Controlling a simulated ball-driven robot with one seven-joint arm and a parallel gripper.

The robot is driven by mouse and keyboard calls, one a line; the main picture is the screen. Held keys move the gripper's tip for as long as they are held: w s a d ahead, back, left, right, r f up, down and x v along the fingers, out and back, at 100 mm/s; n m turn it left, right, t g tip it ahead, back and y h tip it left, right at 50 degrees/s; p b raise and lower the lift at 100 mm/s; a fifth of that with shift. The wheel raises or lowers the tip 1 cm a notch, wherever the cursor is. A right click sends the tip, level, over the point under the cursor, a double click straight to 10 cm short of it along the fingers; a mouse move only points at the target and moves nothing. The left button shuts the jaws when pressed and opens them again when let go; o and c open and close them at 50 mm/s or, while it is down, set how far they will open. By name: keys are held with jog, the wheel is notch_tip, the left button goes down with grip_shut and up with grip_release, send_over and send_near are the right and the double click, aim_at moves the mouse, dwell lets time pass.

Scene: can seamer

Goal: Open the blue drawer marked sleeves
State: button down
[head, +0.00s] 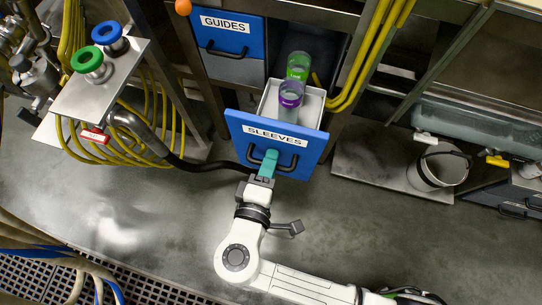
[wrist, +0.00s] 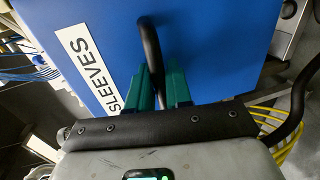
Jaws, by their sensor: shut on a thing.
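The blue drawer (head: 300,150) labelled SLEEVES is pulled out from the cabinet, with its light tray (head: 311,106) showing behind the front. A clear container with a purple band (head: 290,95) and one with a green band (head: 298,66) stand in it. My gripper (head: 267,164) is shut on the black drawer handle (head: 287,163). In the wrist view, the teal fingers (wrist: 159,88) are on either side of the dark handle bar (wrist: 150,45), against the blue drawer front (wrist: 210,45). The SLEEVES label (wrist: 90,68) is to their left.
The GUIDES drawer (head: 232,45) above left is shut. A metal stand (head: 100,85) holds a green ring and a blue ring at the left. Yellow cables (head: 372,55) run beside the drawer. A metal bucket (head: 438,168) stands at right. Grey floor around my arm is mostly clear.

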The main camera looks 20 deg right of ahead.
jog(key=c, duration=1.2)
grip_release()
jog(key=v, duration=1)
jog(key=shift+s+a+p, duration=0.2)
jog(key=shift+s+p, duration=0.15)
jog(key=shift+p, duration=0.05)
